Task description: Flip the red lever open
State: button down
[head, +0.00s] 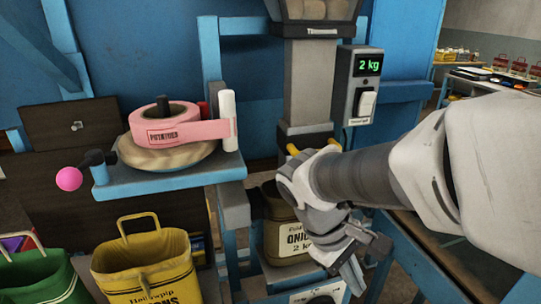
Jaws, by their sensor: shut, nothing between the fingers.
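I cannot pick out a clearly red lever in the head view. A yellow handle (296,149) shows at the bottom of the grey chute (312,85), partly hidden by my arm. A small red piece (203,108) stands behind the pink tape roll, mostly hidden; I cannot tell what it is. My gripper (352,278) is shut and empty, pointing down at lower right of centre. It is in front of and right of the dark onion sack (285,238) below the chute; I cannot tell whether they touch.
A scale display (367,66) reads 2 kg. Yellow (145,268) and green (40,278) sacks stand at lower left.

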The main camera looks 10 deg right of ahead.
jog(key=w+d+f+n+g+h+b, duration=0.2)
jog(key=w+d+f+n+h+b, duration=0.35)
jog(key=h, duration=0.35)
jog(key=w+a+f+n+t+h+b, duration=0.1)
jog(key=w+a+n+t+h+b, duration=0.3)
jog(key=w+n+h, duration=0.2)
jog(key=shift+w+f+n+h+b, duration=0.25)
jog(key=shift+w+n+h+b, duration=0.1)
jog(key=shift+w+h, duration=0.85)
jog(key=a+r+b+x, duration=0.1)
jog(key=r+b+x, duration=0.1)
jog(key=x, duration=1)
jog(key=shift+d+r, duration=0.3)
jog(key=shift+d, duration=0.15)
jog(key=shift+r+t, duration=0.1)
jog(key=shift+t, duration=0.3)
